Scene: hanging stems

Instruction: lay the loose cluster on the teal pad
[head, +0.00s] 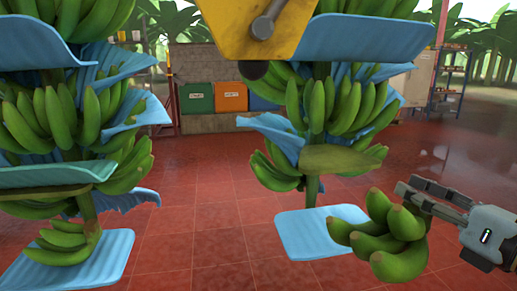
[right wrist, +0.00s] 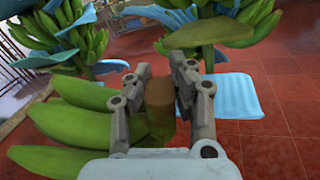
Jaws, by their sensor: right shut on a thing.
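A loose cluster of green bananas (head: 385,238) hangs in the air at the lower right, its brown stub in my right gripper (head: 408,190). In the right wrist view the fingers (right wrist: 160,70) close on the brown stub of the cluster (right wrist: 65,135) from both sides; the bananas spread to the left. A teal pad (head: 55,174) sits between the banana tiers of the left hanging stem, far to the left of the held cluster. A brownish-green edge runs under it. My left gripper is not in view.
A light blue pad (head: 308,236) lies under the right stem, just behind the held cluster; it also shows in the wrist view (right wrist: 222,96). Another blue pad (head: 105,262) at lower left bears a small cluster (head: 62,242). A yellow part (head: 250,28) hangs top centre. Red tiles between the stems are clear.

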